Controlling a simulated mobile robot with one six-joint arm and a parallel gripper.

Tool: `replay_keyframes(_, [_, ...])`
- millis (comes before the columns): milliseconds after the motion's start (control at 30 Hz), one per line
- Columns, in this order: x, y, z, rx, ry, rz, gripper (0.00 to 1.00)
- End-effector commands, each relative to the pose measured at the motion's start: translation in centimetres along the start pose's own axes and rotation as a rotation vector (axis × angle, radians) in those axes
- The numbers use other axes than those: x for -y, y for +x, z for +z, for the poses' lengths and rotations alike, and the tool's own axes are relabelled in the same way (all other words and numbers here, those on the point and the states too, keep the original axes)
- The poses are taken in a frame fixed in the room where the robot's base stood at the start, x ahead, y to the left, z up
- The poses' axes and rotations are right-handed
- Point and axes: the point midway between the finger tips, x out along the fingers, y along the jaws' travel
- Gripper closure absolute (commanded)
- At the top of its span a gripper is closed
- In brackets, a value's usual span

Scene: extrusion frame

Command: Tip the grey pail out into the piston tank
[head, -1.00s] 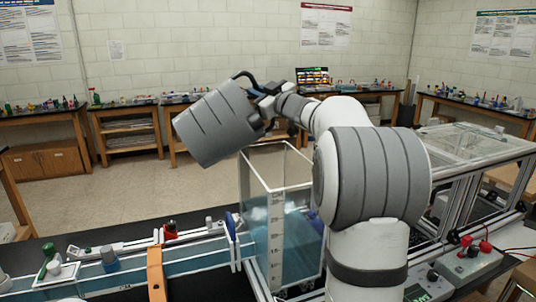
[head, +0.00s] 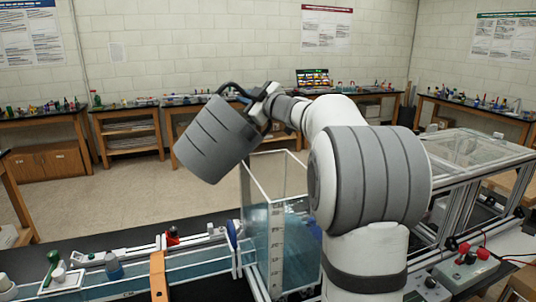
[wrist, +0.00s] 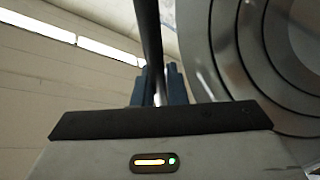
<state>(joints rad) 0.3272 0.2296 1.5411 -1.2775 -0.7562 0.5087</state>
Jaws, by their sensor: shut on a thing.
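The grey pail (head: 215,140) hangs in the air at centre left in the head view, tilted, with ridged sides. My gripper (head: 262,97) is up at the pail's right side, shut on the handle. In the wrist view my gripper's dark fingers (wrist: 158,85) close around the black handle bar (wrist: 149,35), and the pail (wrist: 265,55) fills the upper right. The piston tank (head: 277,225), clear-walled and holding blue water, stands below and right of the pail. My arm hides its right part. The pail's inside is hidden.
A water channel (head: 120,283) with an orange clamp (head: 158,277) runs left from the tank. A red-topped piece (head: 172,236) stands behind it. A framed rig (head: 480,170) and control box (head: 470,268) are at right. Air above the tank is clear.

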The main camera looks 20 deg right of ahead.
Motion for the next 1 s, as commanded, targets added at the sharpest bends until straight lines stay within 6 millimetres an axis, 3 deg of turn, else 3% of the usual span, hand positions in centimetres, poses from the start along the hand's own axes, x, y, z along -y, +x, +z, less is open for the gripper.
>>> replay_keyframes(67, [-0.4, 0.2, -1.3, 0.008, -0.036, -0.010, 1.00])
replay_keyframes(233, [1.0, 1.2, -3.0, 0.044, -0.177, -0.053, 1.00])
replay_keyframes(1000, [11.1, 4.7, -4.6, 0.168, -0.647, -0.184, 1.00])
